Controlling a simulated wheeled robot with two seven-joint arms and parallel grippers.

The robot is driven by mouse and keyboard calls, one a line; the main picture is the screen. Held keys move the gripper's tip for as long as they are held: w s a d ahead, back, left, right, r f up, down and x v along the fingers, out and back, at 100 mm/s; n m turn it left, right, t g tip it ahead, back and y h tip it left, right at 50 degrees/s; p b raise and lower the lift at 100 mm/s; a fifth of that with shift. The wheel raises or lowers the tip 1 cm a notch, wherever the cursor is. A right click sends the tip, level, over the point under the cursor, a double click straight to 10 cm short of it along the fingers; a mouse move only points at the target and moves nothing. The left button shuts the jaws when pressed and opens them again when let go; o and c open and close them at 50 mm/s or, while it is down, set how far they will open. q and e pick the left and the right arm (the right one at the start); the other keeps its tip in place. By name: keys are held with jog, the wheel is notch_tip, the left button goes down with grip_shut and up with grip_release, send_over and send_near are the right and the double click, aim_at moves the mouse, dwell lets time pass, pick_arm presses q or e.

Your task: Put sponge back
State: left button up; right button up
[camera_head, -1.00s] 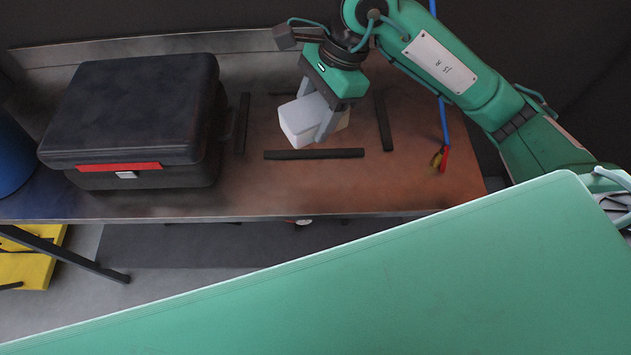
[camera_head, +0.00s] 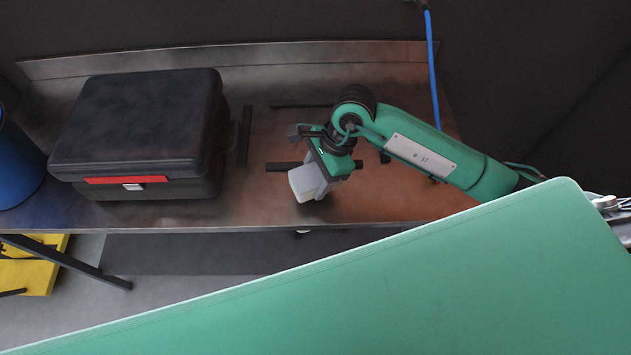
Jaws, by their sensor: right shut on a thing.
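My right gripper (camera_head: 322,187) is shut on a white sponge (camera_head: 304,184), a pale block. It holds the sponge over the front part of the brown metal bench (camera_head: 258,205), near the front edge. I cannot tell whether the sponge touches the bench. Black strips lie on the bench around a rectangular area: one on the left (camera_head: 244,136), one at the back (camera_head: 300,105) and one in front (camera_head: 283,167), partly hidden by my gripper. The right strip is mostly hidden by my arm. My left gripper is not in view.
A black case (camera_head: 140,125) with a red stripe stands on the bench at the left. A blue drum (camera_head: 18,160) is at the far left. A blue hose (camera_head: 432,70) hangs at the back right. My large green body panel fills the lower right.

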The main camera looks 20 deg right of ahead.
aim_at(315, 187)
notch_tip(315, 187, down, 4)
jog(key=shift+r+p, duration=0.15)
jog(key=shift+p, duration=0.25)
jog(key=shift+f, duration=0.25)
jog(key=shift+f, duration=0.1)
jog(key=shift+f+b, duration=0.15)
jog(key=shift+b, duration=0.15)
jog(key=o, duration=0.9)
jog(key=shift+r, duration=0.2)
